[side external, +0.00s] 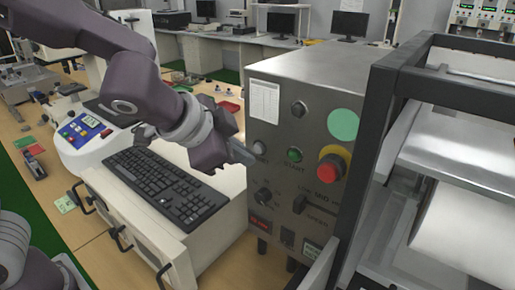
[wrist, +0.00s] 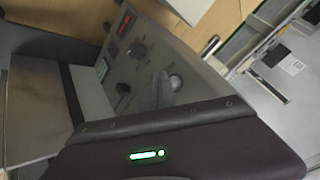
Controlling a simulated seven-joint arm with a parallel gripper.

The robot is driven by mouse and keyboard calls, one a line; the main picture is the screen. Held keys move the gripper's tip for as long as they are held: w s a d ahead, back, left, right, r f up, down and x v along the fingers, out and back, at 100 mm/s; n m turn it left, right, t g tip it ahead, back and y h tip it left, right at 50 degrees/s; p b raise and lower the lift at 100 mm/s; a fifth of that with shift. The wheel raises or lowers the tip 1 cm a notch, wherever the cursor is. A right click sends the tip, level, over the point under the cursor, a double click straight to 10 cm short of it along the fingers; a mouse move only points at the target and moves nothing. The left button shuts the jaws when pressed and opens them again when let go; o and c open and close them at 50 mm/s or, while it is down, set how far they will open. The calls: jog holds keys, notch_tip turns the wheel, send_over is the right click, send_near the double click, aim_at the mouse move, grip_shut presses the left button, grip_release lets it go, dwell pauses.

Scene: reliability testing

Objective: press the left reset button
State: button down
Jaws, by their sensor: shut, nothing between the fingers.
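A grey metal control box (side external: 335,85) stands right of centre in the side view. A small silver round button (side external: 259,148) is at the left of its front panel, left of a green START button (side external: 294,155). My gripper (side external: 247,157) is shut and empty, its tip close to the silver button's lower left; I cannot tell whether they touch. In the wrist view, my gripper's tip (wrist: 162,91) is beside a pale round button (wrist: 176,82) on the panel. The gripper partly hides that button's surroundings.
A red mushroom button (side external: 330,168) on a yellow collar is to the right. Dark knobs (side external: 264,195) sit lower on the panel. A black frame (side external: 375,125) stands right of the box. A black keyboard (side external: 166,185) lies to the left, below my arm.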

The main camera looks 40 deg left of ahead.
jog(key=shift+w, duration=0.15)
jog(key=shift+w, duration=0.25)
jog(key=shift+w, duration=0.45)
dwell(0.6)
jog(key=shift+s, duration=0.9)
jog(key=s, duration=0.5)
dwell(0.6)
